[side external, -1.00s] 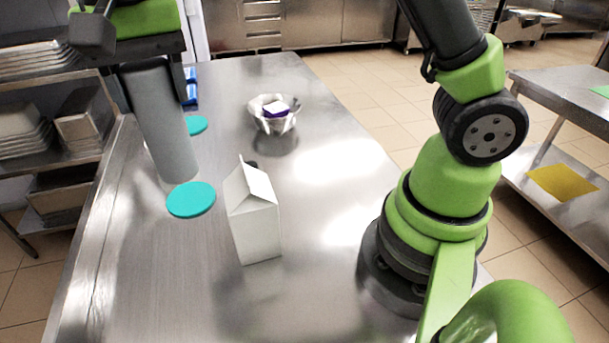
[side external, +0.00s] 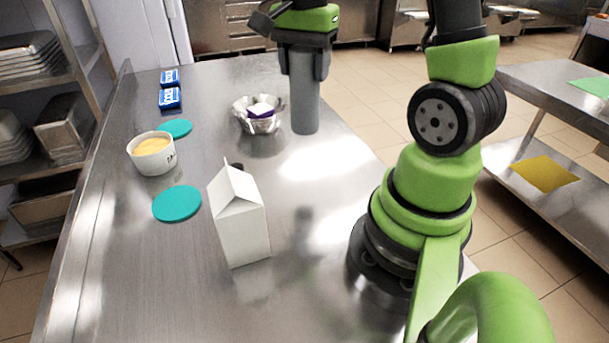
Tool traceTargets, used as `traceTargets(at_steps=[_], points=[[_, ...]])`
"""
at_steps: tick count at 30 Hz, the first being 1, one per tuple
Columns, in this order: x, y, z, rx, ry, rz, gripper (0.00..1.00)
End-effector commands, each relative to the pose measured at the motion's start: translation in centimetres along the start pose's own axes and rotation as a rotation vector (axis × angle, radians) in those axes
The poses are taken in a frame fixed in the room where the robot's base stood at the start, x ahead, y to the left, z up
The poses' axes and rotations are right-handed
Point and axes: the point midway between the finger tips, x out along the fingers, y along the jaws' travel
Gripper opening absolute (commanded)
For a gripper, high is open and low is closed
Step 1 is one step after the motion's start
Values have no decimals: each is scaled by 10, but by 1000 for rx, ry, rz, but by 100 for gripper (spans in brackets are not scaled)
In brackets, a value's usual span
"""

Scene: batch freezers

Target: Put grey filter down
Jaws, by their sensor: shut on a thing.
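The grey filter (side external: 305,95) is a tall grey cylinder, held upright by its top at the back right of the steel table. My gripper (side external: 304,62) is shut on it from above, with a finger on each side. The filter stands to the right of the fluted metal bowl in the picture, apart from it. I cannot tell whether its bottom end touches the table or hangs a little above it.
The metal bowl (side external: 246,119) holds a purple and white item. A white carton (side external: 240,222), teal discs (side external: 177,203) (side external: 175,129), a white tub (side external: 152,161) and blue packets (side external: 170,98) stand on the steel table (side external: 115,270).

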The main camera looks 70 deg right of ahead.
Motion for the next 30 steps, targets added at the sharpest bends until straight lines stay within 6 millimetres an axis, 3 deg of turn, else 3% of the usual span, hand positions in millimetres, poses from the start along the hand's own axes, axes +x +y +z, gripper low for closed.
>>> traceTargets(at_steps=[22, 30], points=[[106, 1, 1, -2, -3, 5, 6], [115, 0, 0, -1, 0, -1, 6]])
